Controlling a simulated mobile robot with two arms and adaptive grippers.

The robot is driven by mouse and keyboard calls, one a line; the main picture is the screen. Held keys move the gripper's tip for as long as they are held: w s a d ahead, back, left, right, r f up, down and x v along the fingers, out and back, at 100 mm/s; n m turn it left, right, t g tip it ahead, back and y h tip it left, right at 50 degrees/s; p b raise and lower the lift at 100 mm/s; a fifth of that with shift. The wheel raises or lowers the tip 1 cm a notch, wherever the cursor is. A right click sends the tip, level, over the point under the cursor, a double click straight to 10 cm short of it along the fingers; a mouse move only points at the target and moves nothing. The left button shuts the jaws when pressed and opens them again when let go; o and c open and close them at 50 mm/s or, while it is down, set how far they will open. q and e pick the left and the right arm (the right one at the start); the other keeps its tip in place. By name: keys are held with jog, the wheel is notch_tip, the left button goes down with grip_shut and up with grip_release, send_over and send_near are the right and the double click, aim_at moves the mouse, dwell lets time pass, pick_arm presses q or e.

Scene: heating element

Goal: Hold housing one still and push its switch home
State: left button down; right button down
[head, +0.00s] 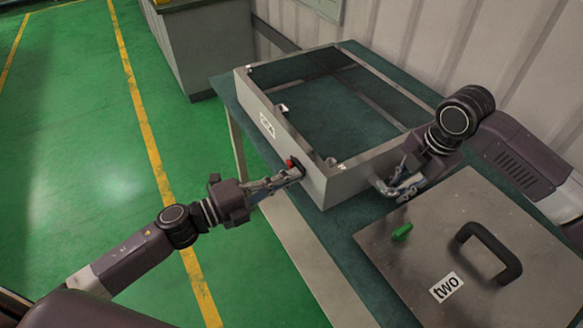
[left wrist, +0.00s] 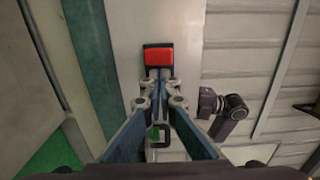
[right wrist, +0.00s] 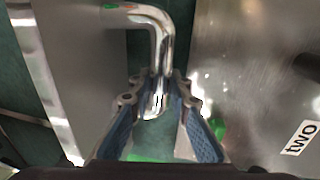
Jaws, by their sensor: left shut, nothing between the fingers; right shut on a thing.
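Housing one (head: 266,124) is a grey open box frame on the table, with a small label on its long side. Its switch (head: 291,163) is red in a black surround on that side, near the front corner; it also shows in the left wrist view (left wrist: 158,57). My left gripper (head: 299,173) is shut and empty, its fingertips at the lower edge of the switch; whether they touch cannot be told. My right gripper (head: 401,188) is shut on a bent chrome bar (right wrist: 157,35) beside the housing's front wall. The bar reaches that wall in the right wrist view.
A metal panel marked "two" (head: 408,262) with a black handle (head: 488,250) lies at the front right. The green table (head: 338,232) has a narrow bare strip between housing and panel. A corrugated wall stands behind.

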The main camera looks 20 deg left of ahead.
pick_arm(q)
jog(key=shift+w+d, duration=0.25)
pick_arm(e)
jog(key=shift+a+r, duration=0.1)
jog(key=shift+a, duration=0.05)
jog(key=shift+s, duration=0.1)
pick_arm(q)
jog(key=v, duration=0.8)
jog(key=shift+r, duration=0.1)
dwell(0.3)
jog(key=shift+a, duration=0.1)
pick_arm(e)
jog(key=c, duration=1.7)
grip_release()
